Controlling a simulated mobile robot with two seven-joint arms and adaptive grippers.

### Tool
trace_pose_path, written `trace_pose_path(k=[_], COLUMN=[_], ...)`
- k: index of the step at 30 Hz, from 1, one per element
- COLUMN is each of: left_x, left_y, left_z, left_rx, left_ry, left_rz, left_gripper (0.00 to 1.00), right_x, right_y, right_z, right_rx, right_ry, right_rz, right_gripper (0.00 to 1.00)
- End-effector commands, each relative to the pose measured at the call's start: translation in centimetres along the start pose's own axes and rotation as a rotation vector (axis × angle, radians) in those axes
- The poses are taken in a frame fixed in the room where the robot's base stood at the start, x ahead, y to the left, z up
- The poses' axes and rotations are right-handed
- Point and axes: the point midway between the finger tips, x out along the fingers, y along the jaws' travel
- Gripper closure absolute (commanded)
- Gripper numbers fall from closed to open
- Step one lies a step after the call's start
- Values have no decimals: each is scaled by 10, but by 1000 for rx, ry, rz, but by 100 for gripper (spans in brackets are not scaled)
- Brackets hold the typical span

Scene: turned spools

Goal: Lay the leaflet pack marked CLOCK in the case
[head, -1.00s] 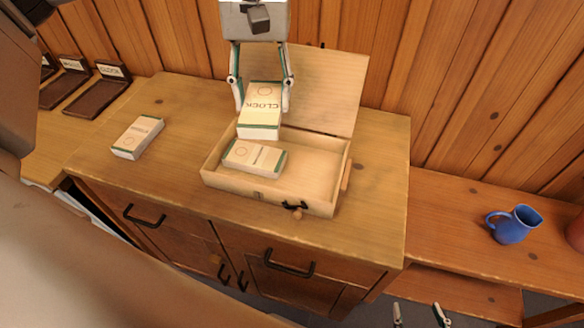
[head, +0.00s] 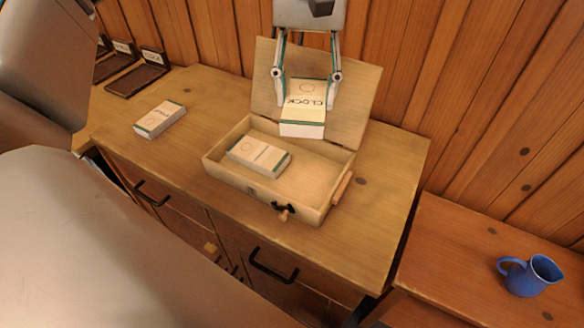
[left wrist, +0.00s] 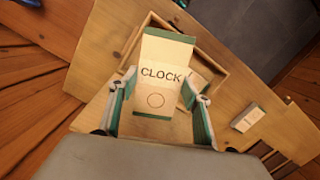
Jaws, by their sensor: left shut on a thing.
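The leaflet pack marked CLOCK (head: 304,112), cream with green ends, is held between the fingers of my left gripper (head: 306,92), which is shut on it. It is tilted, and in the head view it appears over the back right of the case and its raised lid. The open wooden case (head: 228,183) stands on the cabinet top with one other pack (head: 258,155) lying in its left part; the right part is bare. In the left wrist view, the CLOCK pack (left wrist: 160,75) is between both fingers and hides part of the case (left wrist: 215,48). My right gripper is out of view.
Another pack (head: 160,119) lies on the cabinet top (head: 385,165), left of the case. Dark labelled holders (head: 137,77) stand at the far left. The case's lid (head: 355,95) leans open at the back, near the plank wall. A blue jug (head: 528,275) stands on the lower bench at right.

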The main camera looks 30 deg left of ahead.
Motion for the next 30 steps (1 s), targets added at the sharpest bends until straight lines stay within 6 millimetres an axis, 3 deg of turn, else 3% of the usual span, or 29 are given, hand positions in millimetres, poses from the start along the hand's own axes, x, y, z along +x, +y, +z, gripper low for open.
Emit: trace_pose_path(k=[9,15,19,26,30], left_x=[78,124,142,155,174], left_y=[-1,-1,-1,0,-1], left_z=[-9,-14,-17,-19,-20], left_rx=[0,0,-1,0,0], left_ry=[-8,-7,-4,-2,-5], left_rz=[-4,-3,-2,-1,-3], left_gripper=[77,77,77,77,77], right_x=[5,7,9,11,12], right_y=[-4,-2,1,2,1], right_z=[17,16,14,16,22], right_rx=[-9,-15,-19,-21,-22], right_ry=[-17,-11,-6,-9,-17], right_rz=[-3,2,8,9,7], right_gripper=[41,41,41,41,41])
